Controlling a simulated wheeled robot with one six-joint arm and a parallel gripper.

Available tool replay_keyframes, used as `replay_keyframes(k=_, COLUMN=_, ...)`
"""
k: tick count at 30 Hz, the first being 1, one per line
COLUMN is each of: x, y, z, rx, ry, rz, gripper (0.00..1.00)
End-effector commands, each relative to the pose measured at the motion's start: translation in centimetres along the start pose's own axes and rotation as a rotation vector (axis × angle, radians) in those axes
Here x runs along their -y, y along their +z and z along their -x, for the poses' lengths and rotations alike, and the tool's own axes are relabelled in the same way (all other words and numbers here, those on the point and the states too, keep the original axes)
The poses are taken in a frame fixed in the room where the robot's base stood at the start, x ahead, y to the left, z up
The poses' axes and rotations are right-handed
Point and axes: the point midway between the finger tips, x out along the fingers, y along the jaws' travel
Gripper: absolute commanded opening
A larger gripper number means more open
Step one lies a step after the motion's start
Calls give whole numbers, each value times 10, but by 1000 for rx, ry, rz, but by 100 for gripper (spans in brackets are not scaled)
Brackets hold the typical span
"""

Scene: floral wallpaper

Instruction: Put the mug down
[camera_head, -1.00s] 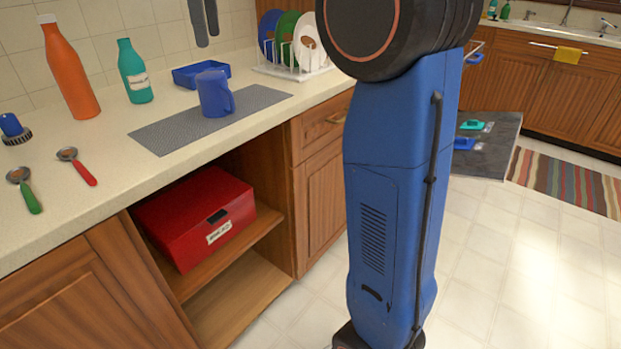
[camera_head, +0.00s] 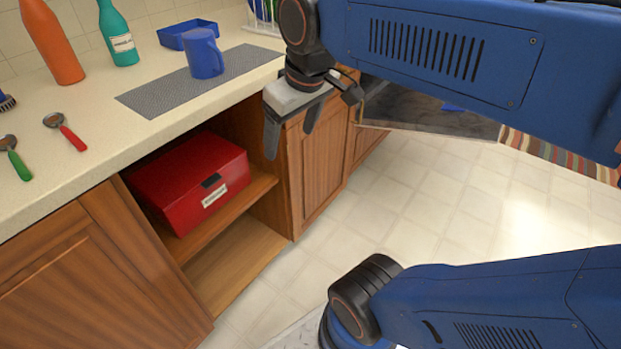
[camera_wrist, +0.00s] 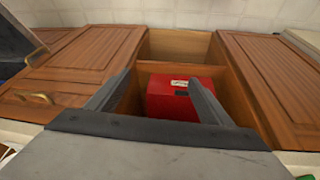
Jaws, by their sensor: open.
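The blue mug (camera_head: 205,55) stands upright on a grey mat (camera_head: 160,97) on the counter, in the head view. My gripper (camera_head: 291,143) is in front of the cabinet, to the right of and lower than the mug, with its fingers pointing down and nothing between them. The fingers are apart and also show in the wrist view (camera_wrist: 155,95), facing the open cabinet. The mug is not in the wrist view.
A red box (camera_head: 190,180) sits on the shelf of the open cabinet. An orange bottle (camera_head: 52,42), a teal bottle (camera_head: 119,35), a blue tray (camera_head: 186,33) and two spoons (camera_head: 66,131) are on the counter. The floor (camera_head: 440,210) in front is clear.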

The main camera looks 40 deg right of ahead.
Motion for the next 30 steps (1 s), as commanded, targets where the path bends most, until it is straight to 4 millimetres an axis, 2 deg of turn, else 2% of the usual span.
replay_keyframes(k=1, x=2, y=21, z=-13, rx=-14, ry=4, rz=-37, gripper=74)
replay_keyframes(k=3, x=5, y=42, z=-29, rx=-33, ry=8, rz=-85, gripper=74)
replay_keyframes(k=6, x=8, y=65, z=-48, rx=-52, ry=11, rz=-140, gripper=74)
replay_keyframes(k=9, x=9, y=79, z=-60, rx=-64, ry=13, rz=-174, gripper=74)
replay_keyframes(k=13, x=10, y=85, z=-66, rx=-71, ry=14, rz=-191, gripper=74)
replay_keyframes(k=30, x=10, y=84, z=-65, rx=-71, ry=14, rz=-189, gripper=74)
